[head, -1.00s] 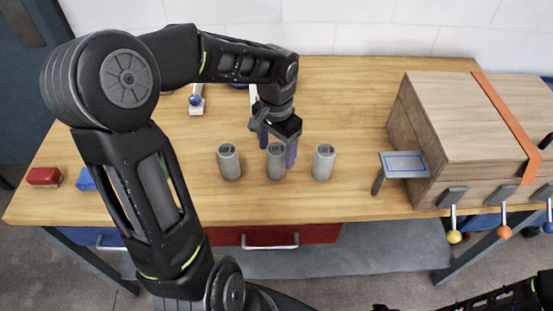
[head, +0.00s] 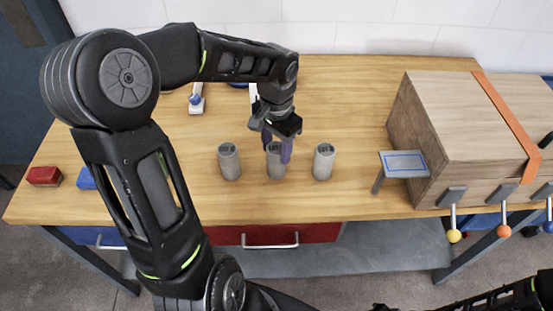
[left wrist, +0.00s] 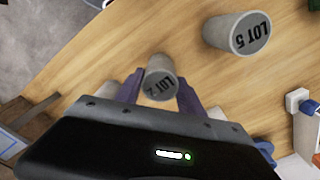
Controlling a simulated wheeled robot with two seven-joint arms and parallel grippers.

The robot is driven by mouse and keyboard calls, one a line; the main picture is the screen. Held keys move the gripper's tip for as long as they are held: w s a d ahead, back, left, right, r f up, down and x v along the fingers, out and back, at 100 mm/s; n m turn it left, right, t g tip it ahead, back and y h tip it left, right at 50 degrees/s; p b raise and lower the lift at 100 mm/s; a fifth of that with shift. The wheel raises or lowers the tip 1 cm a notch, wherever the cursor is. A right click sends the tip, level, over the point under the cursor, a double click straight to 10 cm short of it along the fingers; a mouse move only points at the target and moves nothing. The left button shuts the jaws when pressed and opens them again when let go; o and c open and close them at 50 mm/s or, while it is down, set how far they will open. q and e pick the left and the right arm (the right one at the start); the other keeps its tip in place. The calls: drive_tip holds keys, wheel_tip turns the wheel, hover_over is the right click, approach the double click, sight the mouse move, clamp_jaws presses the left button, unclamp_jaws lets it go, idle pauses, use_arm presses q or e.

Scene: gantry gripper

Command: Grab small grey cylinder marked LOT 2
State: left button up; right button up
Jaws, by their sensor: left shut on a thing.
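Three small grey cylinders stand upright in a row on the wooden table. The middle one (head: 276,168) is between the purple fingers of my left gripper (head: 277,150), which is shut on it from above. In the left wrist view this cylinder (left wrist: 159,80) reads LOT 2 on its top, with a finger on each side. The left cylinder (head: 229,163) reads LOT 5 in the left wrist view (left wrist: 240,34). The right cylinder (head: 324,163) has a mark too small to read; it is partly hidden behind a finger in the left wrist view. My right gripper is not visible.
A red block (head: 44,176) lies at the far left.

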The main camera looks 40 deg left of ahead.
use_arm(q)
clamp_jaws()
idle(0.3)
wheel_tip(320, 180, up, 10)
drive_tip(key=shift+r+b, duration=0.1)
drive_tip(key=shift+b, duration=0.6)
idle(0.3)
